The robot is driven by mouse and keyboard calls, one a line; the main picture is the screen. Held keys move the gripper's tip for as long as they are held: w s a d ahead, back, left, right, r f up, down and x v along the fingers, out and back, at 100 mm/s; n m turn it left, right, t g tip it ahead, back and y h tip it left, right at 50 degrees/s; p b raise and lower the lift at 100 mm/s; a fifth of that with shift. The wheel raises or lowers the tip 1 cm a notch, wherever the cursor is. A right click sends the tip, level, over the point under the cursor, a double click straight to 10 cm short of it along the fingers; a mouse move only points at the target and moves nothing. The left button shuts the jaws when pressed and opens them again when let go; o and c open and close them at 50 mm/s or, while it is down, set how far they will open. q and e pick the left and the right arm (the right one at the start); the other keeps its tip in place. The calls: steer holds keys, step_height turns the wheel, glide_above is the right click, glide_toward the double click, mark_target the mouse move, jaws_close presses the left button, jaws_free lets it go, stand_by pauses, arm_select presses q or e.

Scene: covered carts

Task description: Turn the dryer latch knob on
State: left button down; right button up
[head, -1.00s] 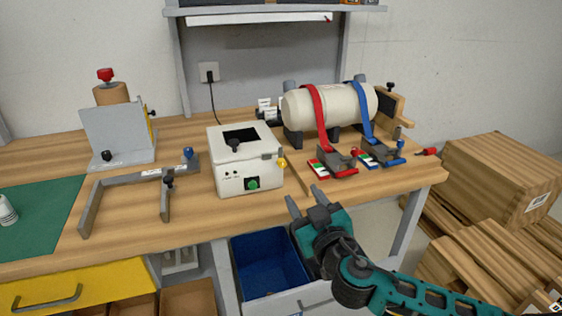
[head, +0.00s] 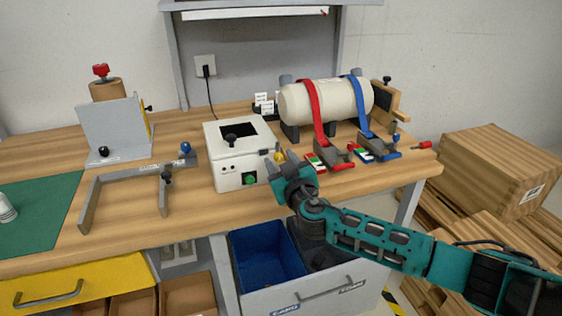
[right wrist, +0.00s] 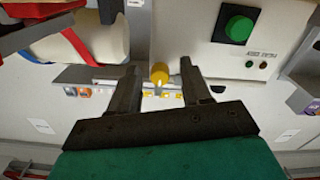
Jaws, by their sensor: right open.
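The dryer (head: 236,155) is a white box on the workbench with a dark window, a black knob on top and a green button (head: 250,179) on its front. Its yellow latch knob (head: 280,157) sits at the right side of the box. My right gripper (head: 274,160) is at that side, with its fingertips close to the knob. In the right wrist view the yellow knob (right wrist: 159,73) shows between the two open fingers (right wrist: 160,88), apart from both. The green button (right wrist: 239,29) is to the right there. My left gripper is not in view.
A white cylinder (head: 330,100) with red and blue straps stands right of the dryer, with strap buckles (head: 332,155) near my gripper. A grey bracket (head: 135,180) lies to the left. A blue bin (head: 265,262) is below the bench edge.

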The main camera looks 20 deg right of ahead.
steer(key=shift+w, duration=0.1)
steer(key=shift+c, duration=0.2)
steer(key=c, duration=0.3)
jaws_close()
